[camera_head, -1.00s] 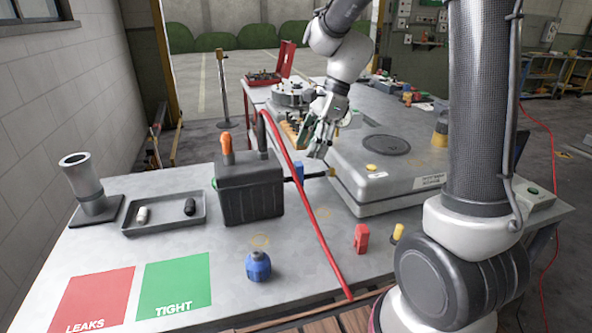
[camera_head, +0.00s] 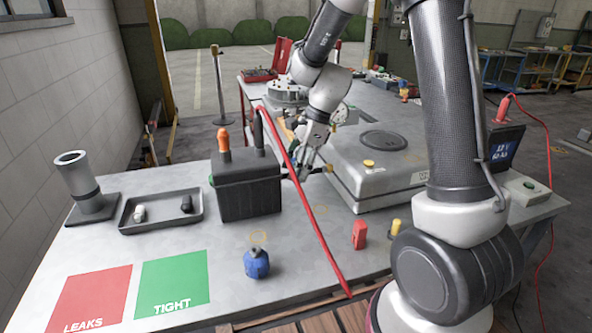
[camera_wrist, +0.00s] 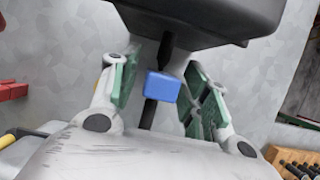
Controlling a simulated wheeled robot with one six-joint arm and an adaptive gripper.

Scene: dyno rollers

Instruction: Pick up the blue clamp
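The blue clamp (camera_wrist: 161,87) shows in the wrist view as a small blue block on a dark rod, below a black box. My gripper (camera_wrist: 165,95) is open, with one green-padded finger on each side of the clamp in the picture. I cannot tell whether the clamp is fully between the pads, and no pad visibly touches it. In the head view my gripper (camera_head: 303,172) is beside the right side of the black box (camera_head: 247,187), and it hides the clamp there.
A grey machine housing (camera_head: 378,170) stands close on the right. The front middle is mostly clear.

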